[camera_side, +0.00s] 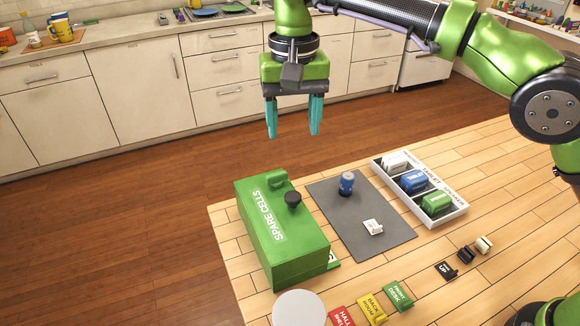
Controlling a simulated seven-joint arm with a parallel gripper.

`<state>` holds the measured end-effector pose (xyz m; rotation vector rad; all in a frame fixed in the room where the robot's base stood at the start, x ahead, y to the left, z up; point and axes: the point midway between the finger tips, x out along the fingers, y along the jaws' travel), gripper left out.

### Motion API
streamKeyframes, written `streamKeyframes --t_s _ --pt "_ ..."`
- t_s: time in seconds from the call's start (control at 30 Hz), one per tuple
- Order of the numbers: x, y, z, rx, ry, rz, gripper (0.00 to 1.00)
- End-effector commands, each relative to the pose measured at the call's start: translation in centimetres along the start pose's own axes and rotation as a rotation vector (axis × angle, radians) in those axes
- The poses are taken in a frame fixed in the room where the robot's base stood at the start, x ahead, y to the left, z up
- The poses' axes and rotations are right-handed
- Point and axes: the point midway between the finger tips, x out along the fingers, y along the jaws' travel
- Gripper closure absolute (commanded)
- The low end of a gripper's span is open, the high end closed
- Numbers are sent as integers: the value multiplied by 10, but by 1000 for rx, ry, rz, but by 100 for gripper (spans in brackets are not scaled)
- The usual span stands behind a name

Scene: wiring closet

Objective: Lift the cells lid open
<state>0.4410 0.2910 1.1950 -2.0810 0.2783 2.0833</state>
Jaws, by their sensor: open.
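The green box (298,272) marked "SPARE CELLS" stands at the left of the wooden table, its lid (262,224) down. A black knob (293,198) and a green raised handle-like part (278,179) are on top of the lid. The inside of the box is hidden. My gripper (293,134) hangs above and behind the box, apart from it. Its two teal fingers point down and are open with nothing between them.
A grey mat (362,200) right of the box holds a blue can (346,183) and a small white item (373,227). A divided tray (455,216) holds white, blue and green items. Coloured tags (371,306), a round pale disc (299,309) and small black pieces (446,270) lie near the front.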

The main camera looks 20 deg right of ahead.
Motion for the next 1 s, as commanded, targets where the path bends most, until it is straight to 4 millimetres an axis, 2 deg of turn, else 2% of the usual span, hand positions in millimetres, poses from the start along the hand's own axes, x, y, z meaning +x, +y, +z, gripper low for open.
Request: streamKeyframes --t_s 0.6,0.8,1.0 --pt "125 0 1 0 -1 -1 40" --pt "148 0 0 0 0 -2 40" --pt "153 0 0 1 0 -4 40"
